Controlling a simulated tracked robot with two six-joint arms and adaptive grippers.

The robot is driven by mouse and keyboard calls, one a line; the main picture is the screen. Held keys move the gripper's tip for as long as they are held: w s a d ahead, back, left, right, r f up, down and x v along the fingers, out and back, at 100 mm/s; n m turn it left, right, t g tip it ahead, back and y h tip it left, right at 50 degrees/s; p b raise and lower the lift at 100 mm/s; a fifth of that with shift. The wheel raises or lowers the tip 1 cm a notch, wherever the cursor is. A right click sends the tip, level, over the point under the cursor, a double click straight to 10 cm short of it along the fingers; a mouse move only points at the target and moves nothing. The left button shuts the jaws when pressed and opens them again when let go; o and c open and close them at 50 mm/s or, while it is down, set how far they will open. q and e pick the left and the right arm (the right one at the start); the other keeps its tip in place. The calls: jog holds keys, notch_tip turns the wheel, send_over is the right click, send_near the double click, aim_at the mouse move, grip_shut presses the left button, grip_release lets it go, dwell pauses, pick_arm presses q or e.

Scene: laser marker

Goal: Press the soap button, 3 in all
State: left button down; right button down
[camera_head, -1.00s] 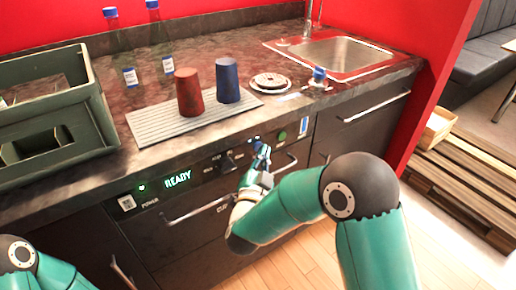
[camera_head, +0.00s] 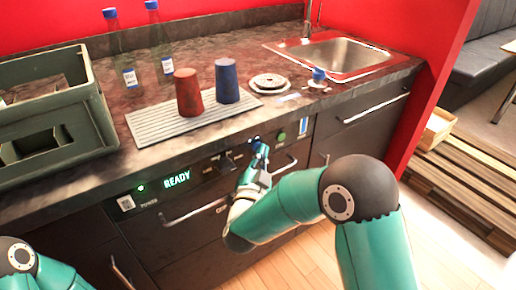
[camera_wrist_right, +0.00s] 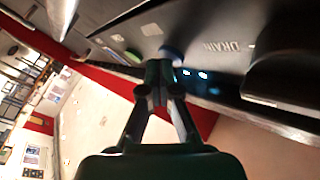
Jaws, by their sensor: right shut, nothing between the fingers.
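The front panel below the counter carries a lit READY display (camera_head: 177,179), a dark knob (camera_head: 228,162) and a green button (camera_head: 281,137). A blue button (camera_wrist_right: 171,53) shows in the right wrist view, partly covered by my fingers. No soap label is readable. My right gripper (camera_head: 258,147) is shut and empty, its fingertips at the panel by the blue button. In the wrist view the fingertips (camera_wrist_right: 160,78) overlap the button's lower edge; I cannot tell whether they touch it. Two small lights (camera_wrist_right: 195,74) glow beside it. My left gripper is out of view.
A DRAIN label (camera_wrist_right: 221,46) is near the knob in the wrist view. A bar handle (camera_head: 190,212) sticks out below the panel. On the counter are a crate (camera_head: 98,105), red cup (camera_head: 188,93), blue cup (camera_head: 227,80), bottles and a sink (camera_head: 340,55).

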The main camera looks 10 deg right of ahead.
jog(key=shift+w+a+r, duration=0.1)
jog(key=shift+w+r, duration=0.1)
jog(key=shift+r, duration=0.1)
dwell(0.4)
jog(key=shift+s, duration=0.1)
jog(key=shift+s+f+b, duration=0.15)
jog(key=shift+f+b, duration=0.1)
jog(key=shift+b, duration=0.25)
jog(key=shift+s+d, duration=0.2)
jog(key=shift+s, duration=0.1)
jog(key=shift+s, duration=0.1)
jog(key=s, duration=0.1)
jog(key=s+d+b, duration=0.1)
jog(key=s, duration=0.1)
jog(key=s+b, duration=0.1)
jog(key=shift+s+d, duration=0.3)
jog(key=shift+d, duration=0.1)
dwell(0.4)
